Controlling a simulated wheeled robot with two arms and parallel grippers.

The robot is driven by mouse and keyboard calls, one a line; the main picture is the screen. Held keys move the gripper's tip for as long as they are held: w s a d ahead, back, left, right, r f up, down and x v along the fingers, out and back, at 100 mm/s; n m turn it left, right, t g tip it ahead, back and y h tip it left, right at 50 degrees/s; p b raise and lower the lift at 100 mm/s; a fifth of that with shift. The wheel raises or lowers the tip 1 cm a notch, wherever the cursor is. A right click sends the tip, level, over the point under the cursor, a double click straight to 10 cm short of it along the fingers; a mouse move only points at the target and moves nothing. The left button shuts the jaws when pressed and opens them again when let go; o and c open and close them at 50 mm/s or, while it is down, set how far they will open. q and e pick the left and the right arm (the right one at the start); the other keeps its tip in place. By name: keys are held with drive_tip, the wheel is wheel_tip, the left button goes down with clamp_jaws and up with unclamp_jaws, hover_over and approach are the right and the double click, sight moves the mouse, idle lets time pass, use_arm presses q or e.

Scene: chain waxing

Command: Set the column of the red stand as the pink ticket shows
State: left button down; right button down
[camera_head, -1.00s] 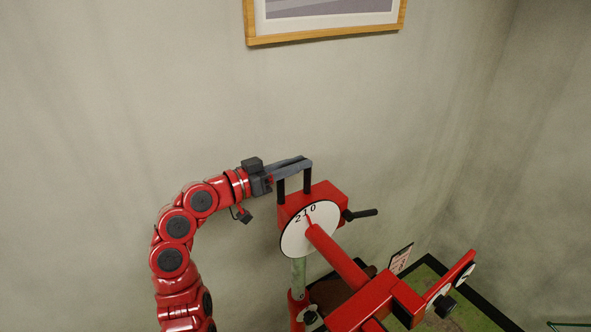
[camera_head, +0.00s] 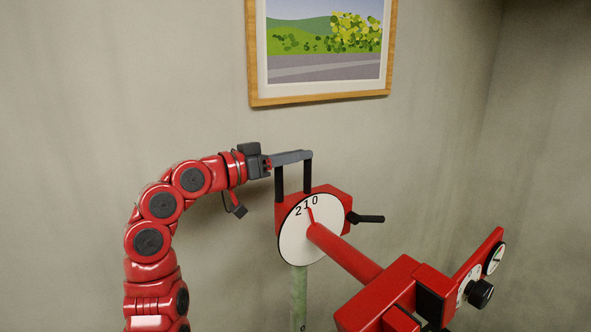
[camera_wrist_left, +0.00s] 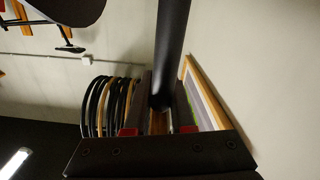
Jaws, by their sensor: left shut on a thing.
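The red stand's head (camera_head: 328,195) is in the middle of the head view, on a pale green column (camera_head: 299,292) whose lower end is out of frame. A white dial (camera_head: 297,238) on the head reads 2, 1, 0, with a red pointer near the 1. My left gripper (camera_head: 293,157) is above the head, shut on its black handle (camera_head: 307,176). In the left wrist view a black bar (camera_wrist_left: 171,50) runs between the fingers. The pink ticket is out of view. My right gripper is not in view.
A black lever (camera_head: 369,219) sticks out right of the head. A red arm (camera_head: 347,255) reaches forward right to a block with a black knob (camera_head: 480,293) and a small gauge (camera_head: 495,258). A framed picture (camera_head: 253,60) hangs on the wall behind.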

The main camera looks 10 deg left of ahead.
use_arm(q)
drive_tip(key=c, duration=0.8)
unclamp_jaws()
drive_tip(key=shift+o, duration=0.2)
drive_tip(key=shift+s+a+f, duration=0.15)
drive_tip(key=shift+s+a, duration=0.05)
drive_tip(key=shift+a, duration=0.05)
drive_tip(key=b+v, duration=0.5)
drive_tip(key=v, duration=1.1)
drive_tip(key=shift+s+a+b, duration=0.25)
drive_tip(key=shift+s+b, duration=0.05)
